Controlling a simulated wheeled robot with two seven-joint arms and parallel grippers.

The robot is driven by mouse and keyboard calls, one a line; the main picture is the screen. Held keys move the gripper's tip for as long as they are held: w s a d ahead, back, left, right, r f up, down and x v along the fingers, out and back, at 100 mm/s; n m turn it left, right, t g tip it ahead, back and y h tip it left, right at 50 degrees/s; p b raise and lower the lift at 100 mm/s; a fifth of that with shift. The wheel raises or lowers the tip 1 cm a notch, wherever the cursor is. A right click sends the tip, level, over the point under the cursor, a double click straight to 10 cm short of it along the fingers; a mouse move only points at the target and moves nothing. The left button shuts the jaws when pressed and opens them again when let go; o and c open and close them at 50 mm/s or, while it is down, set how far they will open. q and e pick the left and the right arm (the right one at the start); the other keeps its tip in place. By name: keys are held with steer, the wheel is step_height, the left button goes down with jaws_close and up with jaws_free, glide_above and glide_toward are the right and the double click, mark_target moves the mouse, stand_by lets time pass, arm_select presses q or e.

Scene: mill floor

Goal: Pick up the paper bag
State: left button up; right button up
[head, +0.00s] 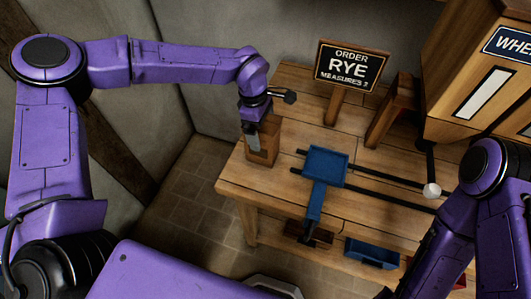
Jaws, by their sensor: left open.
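The brown paper bag (265,158) stands upright near the left edge of the wooden table. My left gripper (254,138) points down at the top of the bag, its grey finger overlapping the bag's upper left side. The left gripper is open. The picture does not show clearly whether the fingers touch the bag or reach around its rim. Part of the bag's top is hidden behind the gripper. My right arm enters at the lower right, but its gripper is not visible.
A sign (350,66) reading "ORDER RYE MEASURES 2" stands behind. A wooden cabinet (463,68) stands at right. A blue bin (371,254) is lower down.

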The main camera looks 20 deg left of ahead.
arm_select(q)
steer(key=shift+f, duration=0.7)
steer(key=shift+w+r, duration=0.15)
steer(key=shift+r, duration=0.05)
steer(key=shift+f, duration=0.25)
steer(key=shift+c, duration=0.3)
steer(key=c, duration=1.3)
